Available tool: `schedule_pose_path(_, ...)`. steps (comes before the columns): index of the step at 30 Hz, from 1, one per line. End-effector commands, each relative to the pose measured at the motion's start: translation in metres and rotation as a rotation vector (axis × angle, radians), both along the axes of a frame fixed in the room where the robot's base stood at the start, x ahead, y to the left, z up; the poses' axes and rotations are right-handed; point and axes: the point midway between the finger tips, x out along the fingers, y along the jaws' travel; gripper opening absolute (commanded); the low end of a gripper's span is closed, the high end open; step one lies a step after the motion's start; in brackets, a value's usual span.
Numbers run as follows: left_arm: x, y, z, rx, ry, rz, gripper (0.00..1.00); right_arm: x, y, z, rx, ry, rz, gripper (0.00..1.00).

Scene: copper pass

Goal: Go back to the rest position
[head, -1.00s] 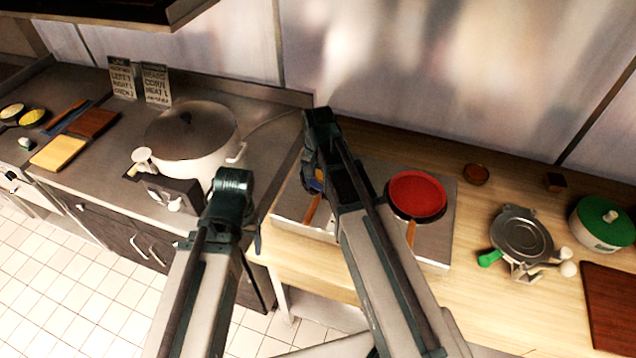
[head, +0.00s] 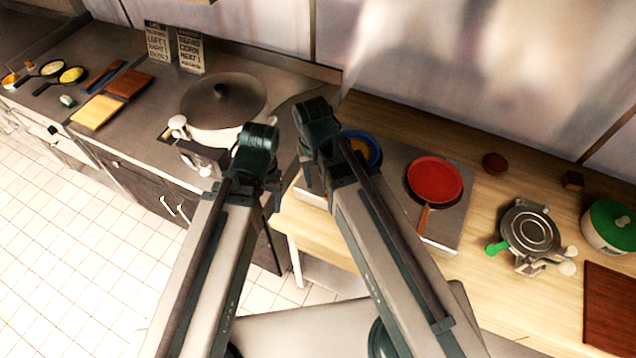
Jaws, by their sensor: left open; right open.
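My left gripper (head: 274,200) is at the centre left of the head view, in front of the counter edge and apart from the pot. My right gripper (head: 304,178) is just to its right, near the left end of the wooden counter. Both are open, and I see nothing held in either. My own arms hide part of the counter and the metal tray behind them.
A lidded pot (head: 222,103) stands on the steel counter. A red pan (head: 434,182) and a partly hidden blue pan (head: 372,148) sit on a metal tray (head: 452,228). A round press (head: 529,232) and green-lidded pot (head: 609,228) stand right. Tiled floor (head: 70,240) is clear.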

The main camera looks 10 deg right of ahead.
Motion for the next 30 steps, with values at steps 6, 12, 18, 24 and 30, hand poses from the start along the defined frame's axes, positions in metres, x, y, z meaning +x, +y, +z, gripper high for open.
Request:
schedule_pose_path(6, 0.0, 0.0, 0.0, 0.0, 0.0, 0.0, 0.71, -0.05, 0.024, 0.001, -0.029, 0.027, 0.293, 0.56)
schedule_pose_path(12, 0.0, 0.0, 0.0, 0.0, 0.0, 0.0, 0.71, -0.051, 0.026, 0.001, -0.032, 0.031, 0.319, 0.56)
schedule_pose_path(18, 0.0, 0.0, -0.004, 0.0, 0.0, 0.0, 0.71, -0.051, 0.026, -0.003, -0.031, 0.03, 0.317, 0.56)
schedule_pose_path(24, 0.0, 0.0, -0.034, 0.0, 0.0, -0.002, 0.71, -0.051, 0.026, -0.033, -0.031, 0.03, 0.318, 0.56)
schedule_pose_path(30, 0.0, 0.0, -0.089, 0.0, -0.001, -0.005, 0.71, -0.05, 0.026, -0.089, -0.032, 0.029, 0.321, 0.56)
